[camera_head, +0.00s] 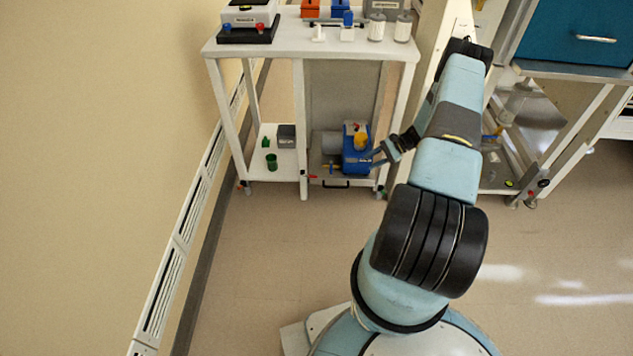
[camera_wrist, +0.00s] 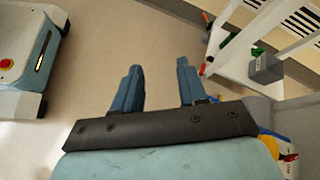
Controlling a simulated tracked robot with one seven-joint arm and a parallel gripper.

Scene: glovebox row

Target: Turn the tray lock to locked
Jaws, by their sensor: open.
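A pull-out tray (camera_head: 325,181) with a black handle (camera_head: 335,184) sits low under the white bench and carries a blue pump (camera_head: 355,155). A small red lever (camera_head: 311,177), which looks like the tray lock, is at the tray's left front by the white leg. A small red part (camera_wrist: 202,70) beyond the right finger in the wrist view looks like the same lever; its setting is too small to tell. My gripper (camera_head: 375,158) is open and empty in front of the pump's right side. Its two blue fingers (camera_wrist: 158,84) stand apart in the wrist view, clear of the lever.
The bench (camera_head: 310,42) holds a scale and small items on top. Its lower left shelf (camera_head: 262,170) holds a green cup (camera_head: 271,161) and a grey box (camera_head: 286,136). A wheeled cart (camera_head: 560,120) stands right. The floor (camera_head: 265,250) in front is clear.

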